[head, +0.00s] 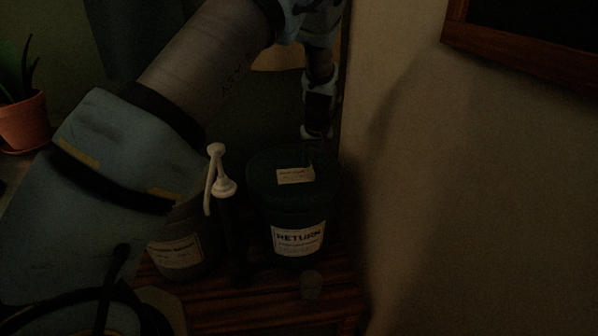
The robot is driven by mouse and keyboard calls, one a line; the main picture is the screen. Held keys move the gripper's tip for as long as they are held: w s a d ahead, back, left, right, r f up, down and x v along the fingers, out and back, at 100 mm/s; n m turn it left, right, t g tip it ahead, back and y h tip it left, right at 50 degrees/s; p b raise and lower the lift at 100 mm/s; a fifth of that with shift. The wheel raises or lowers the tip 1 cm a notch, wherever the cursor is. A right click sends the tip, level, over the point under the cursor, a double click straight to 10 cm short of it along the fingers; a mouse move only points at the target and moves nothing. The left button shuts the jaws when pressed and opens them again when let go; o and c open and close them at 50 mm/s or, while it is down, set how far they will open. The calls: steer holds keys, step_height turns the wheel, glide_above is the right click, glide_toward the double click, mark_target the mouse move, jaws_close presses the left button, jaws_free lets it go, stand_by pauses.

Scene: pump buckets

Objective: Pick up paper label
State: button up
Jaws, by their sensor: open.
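A small cream paper label (296,176) with faint writing lies on the lid of a dark bucket (262,205). The bucket's front carries a larger label that reads RETURN (298,240). My gripper (317,138) is open and empty. It hangs just beyond and a little to the right of the paper label, near the far side of the lid. The fingers are dim, and their exact height above the lid is hard to tell.
A white pump (221,183) stands left of the dark bucket. A second labelled bucket (180,253) is partly behind my arm. A small grey object (311,285) is on the wooden surface (250,308) in front. A wall rises close on the right. A potted plant (22,122) is far left.

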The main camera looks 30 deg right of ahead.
steer(key=shift+x, duration=1.2)
jaws_close()
